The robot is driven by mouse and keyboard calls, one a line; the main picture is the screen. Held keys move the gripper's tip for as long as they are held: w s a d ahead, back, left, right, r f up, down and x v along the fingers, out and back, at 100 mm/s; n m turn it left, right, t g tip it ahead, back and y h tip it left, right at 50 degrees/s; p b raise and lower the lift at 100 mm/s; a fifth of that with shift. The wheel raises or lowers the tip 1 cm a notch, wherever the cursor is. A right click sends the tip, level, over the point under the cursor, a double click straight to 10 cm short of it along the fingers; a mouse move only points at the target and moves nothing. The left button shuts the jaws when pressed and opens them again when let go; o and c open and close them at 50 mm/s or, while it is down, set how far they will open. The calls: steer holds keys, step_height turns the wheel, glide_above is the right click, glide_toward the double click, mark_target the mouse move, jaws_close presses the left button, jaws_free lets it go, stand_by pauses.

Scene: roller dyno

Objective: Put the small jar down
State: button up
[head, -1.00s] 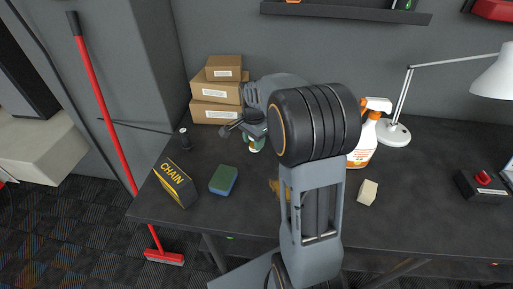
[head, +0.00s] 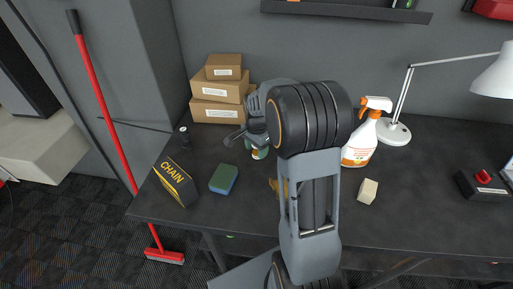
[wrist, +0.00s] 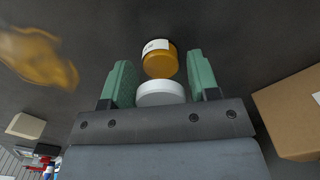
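The small jar, with an amber body (wrist: 160,62), a white lid (wrist: 160,93) and a white label, is between the two green fingers in the wrist view. My gripper (wrist: 162,85) looks shut on it near the lid, with the lid's edges close against the fingers and the amber body beyond them. In the head view, the small jar (head: 259,154) shows only partly beside my arm's dark joint, over the left middle of the bench (head: 215,220). I cannot tell whether its base touches the bench.
Cardboard boxes (head: 217,112) stand behind. A small dark bottle (head: 184,137), a CHAIN box (head: 175,183) and a blue-green sponge (head: 223,179) are to the left. A yellow object (wrist: 38,58) is nearby. A spray bottle (head: 361,145) and a pale block (head: 368,191) are to the right.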

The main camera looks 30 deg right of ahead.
steer(key=shift+o, duration=1.1)
step_height(320, 180, up, 12)
steer(key=shift+f, duration=0.2)
steer(key=s+a+n+t, duration=0.2)
steer(key=s+a+n, duration=0.2)
steer(key=s+n, duration=0.3)
steer(key=s+a+f+n+t, duration=0.1)
steer(key=s+a+n+t, duration=0.1)
steer(key=s+a+n, duration=0.3)
steer(key=shift+s+a+f+n, duration=0.15)
steer(key=shift+s+a+n, duration=0.15)
steer(key=shift+s+n, duration=1.55)
steer(key=shift+s+m, duration=0.5)
steer(key=shift+m, duration=0.15)
